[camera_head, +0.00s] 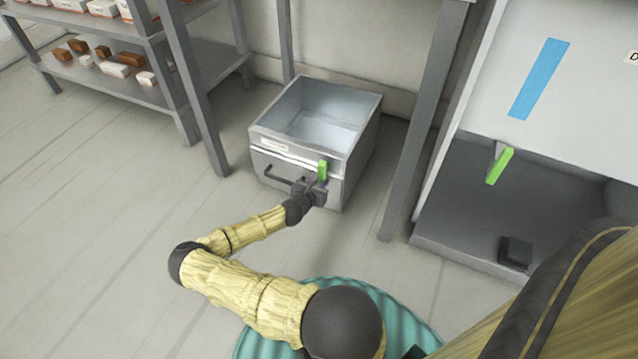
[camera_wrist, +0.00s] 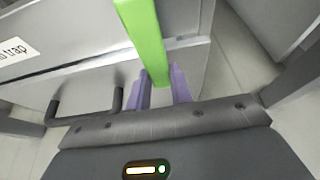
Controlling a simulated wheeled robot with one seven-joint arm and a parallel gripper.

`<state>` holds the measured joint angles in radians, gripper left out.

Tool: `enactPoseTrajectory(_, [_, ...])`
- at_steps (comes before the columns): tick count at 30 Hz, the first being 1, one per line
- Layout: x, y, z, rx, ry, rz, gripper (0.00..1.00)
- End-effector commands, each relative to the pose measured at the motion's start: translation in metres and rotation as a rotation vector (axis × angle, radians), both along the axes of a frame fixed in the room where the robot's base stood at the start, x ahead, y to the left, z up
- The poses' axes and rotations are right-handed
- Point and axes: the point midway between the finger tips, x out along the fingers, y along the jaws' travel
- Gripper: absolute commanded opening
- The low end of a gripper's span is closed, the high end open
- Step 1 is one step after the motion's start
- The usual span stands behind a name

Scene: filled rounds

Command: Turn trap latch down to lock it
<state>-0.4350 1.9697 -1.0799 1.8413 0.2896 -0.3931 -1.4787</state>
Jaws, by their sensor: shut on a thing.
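The trap (camera_head: 360,150) is a grey open-topped metal box on the floor, with a label on its front; part of the label, ending in "trap", shows in the wrist view (camera_wrist: 16,50). The green trap latch (camera_head: 322,169) stands upright at the right of the box front, and it also shows in the wrist view (camera_wrist: 147,35). My gripper (camera_head: 318,187) is at the lower end of the latch. In the wrist view its purple fingers (camera_wrist: 161,92) are shut on that lower end, one on each side. The latch's pivot is hidden.
A dark bar handle (camera_head: 277,181) sits on the box front, left of my gripper. Grey table legs (camera_head: 408,140) stand on either side of the box. At right, a cabinet (camera_head: 450,245) has another green lever (camera_head: 499,166). Shelves with small boxes (camera_head: 110,80) stand at upper left.

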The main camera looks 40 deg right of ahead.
Motion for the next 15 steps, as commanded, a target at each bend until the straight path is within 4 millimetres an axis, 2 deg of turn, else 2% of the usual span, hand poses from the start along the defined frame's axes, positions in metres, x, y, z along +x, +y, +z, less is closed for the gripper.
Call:
enactPoseTrajectory(3, [-0.0016, 0.0005, -0.0017, 0.000, 0.007, -0.001, 0.00])
enactPoseTrajectory(4, [-0.0017, 0.0005, -0.0018, 0.001, 0.008, -0.001, 0.28])
enactPoseTrajectory(6, [-0.0016, 0.0003, -0.0017, 0.001, 0.006, -0.001, 0.41])
enactPoseTrajectory(7, [-0.0014, 0.0003, -0.0015, 0.001, 0.006, 0.000, 0.44])
enactPoseTrajectory(15, [-0.0007, 0.0001, -0.0001, 0.000, 0.002, 0.000, 0.44])
